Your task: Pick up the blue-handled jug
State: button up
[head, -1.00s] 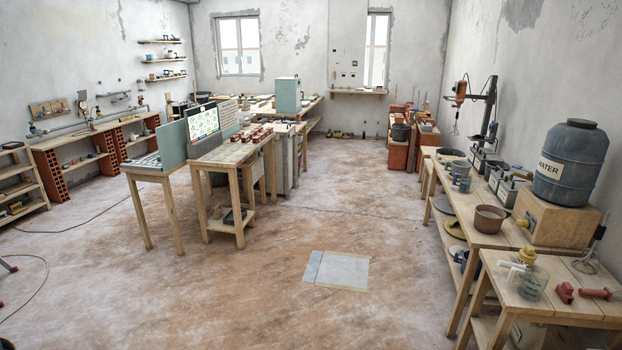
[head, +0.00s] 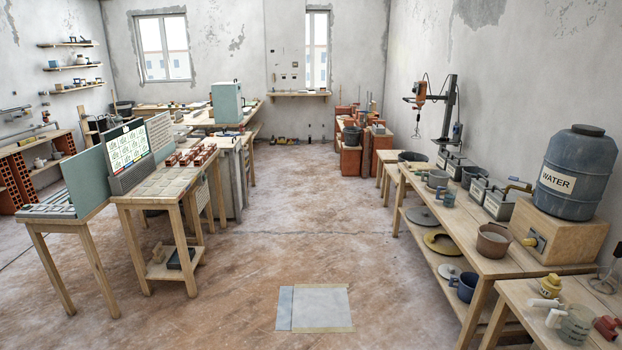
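Several vessels stand on the right-hand benches, and I cannot tell for certain which is the blue-handled jug. A small grey-blue vessel (head: 447,198) with a bluish handle stands at the front edge of the long bench, by a grey pot (head: 437,179). A dark blue handled jug (head: 466,287) sits on that bench's lower shelf. A clear jug (head: 576,324) with a pale handle stands on the near right table. My gripper is not in view.
The long wooden bench (head: 459,221) runs along the right wall with a blue water barrel (head: 577,172) on a wooden box (head: 560,233). Worktables stand at left, including a tiled one (head: 165,183). The middle floor (head: 300,225) is clear, with flat grey slabs (head: 320,307) on it.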

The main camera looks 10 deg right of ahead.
aim_at(451, 190)
jog(key=i+l+z, duration=0.25)
jog(key=i, duration=0.45)
jog(key=i+j+z, duration=0.1)
jog(key=i+z, duration=0.15)
jog(key=i, duration=0.45)
jog(key=i+j+z, duration=0.15)
jog(key=i+z, duration=0.15)
jog(key=i, duration=0.4)
jog(key=i+z, duration=0.15)
jog(key=i, duration=0.5)
jog(key=i+z, duration=0.2)
jog(key=i, duration=0.5)
jog(key=i+j+z, duration=0.15)
jog(key=i, duration=0.5)
jog(key=i+l+z, duration=0.2)
jog(key=i, duration=0.35)
